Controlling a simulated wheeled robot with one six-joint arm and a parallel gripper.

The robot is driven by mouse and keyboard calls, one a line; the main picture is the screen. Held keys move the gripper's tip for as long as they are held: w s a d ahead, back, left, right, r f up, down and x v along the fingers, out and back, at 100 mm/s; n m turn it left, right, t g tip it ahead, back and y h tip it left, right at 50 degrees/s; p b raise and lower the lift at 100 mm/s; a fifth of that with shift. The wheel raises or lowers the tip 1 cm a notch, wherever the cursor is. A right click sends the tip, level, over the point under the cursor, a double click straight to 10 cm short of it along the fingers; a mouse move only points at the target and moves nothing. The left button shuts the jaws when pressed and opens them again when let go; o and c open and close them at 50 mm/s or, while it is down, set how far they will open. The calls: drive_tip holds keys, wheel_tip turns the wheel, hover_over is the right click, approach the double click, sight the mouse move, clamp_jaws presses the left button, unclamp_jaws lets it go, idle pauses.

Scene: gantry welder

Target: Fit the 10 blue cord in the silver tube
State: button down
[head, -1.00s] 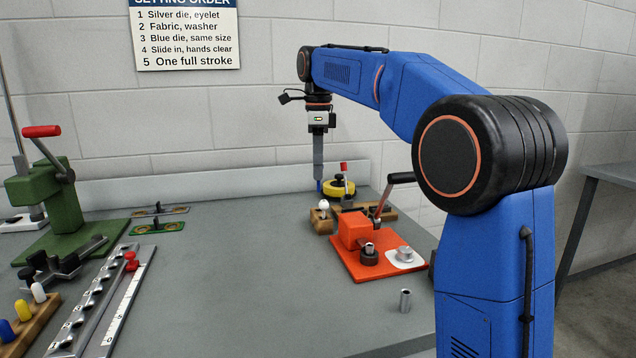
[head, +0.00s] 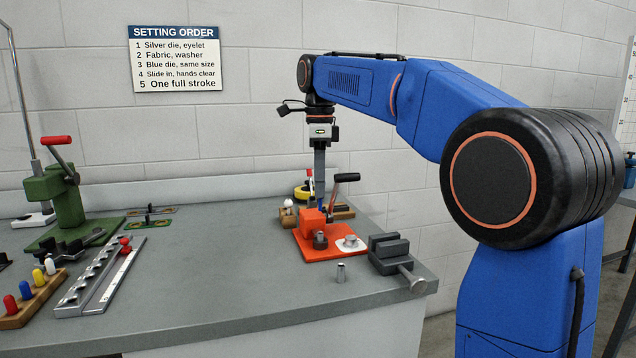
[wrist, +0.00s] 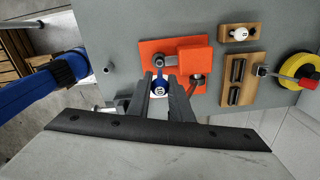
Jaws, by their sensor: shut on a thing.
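My gripper (head: 320,198) points down over the orange fixture and is shut on a blue piece (head: 320,205). In the wrist view the gripper (wrist: 162,84) has this blue piece (wrist: 160,82), marked 10, between its fingertips. The piece is small in both views and its lower end cannot be made out. A small silver tube (head: 340,273) stands upright on the grey bench in front of the orange fixture, apart from the gripper. It also shows small in the wrist view (wrist: 106,70), left of the orange plate.
The orange fixture (head: 310,218) with its black-handled lever (head: 345,178) lies under my gripper. A grey vise (head: 390,250) stands right of it, a yellow reel (head: 302,192) behind. A green press (head: 55,190) and racks are at left. The middle bench is clear.

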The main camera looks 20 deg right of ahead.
sight(320, 203)
drive_tip(key=shift+f, duration=2.65)
drive_tip(key=shift+f, duration=2.2)
drive_tip(key=c, duration=1.5)
unclamp_jaws()
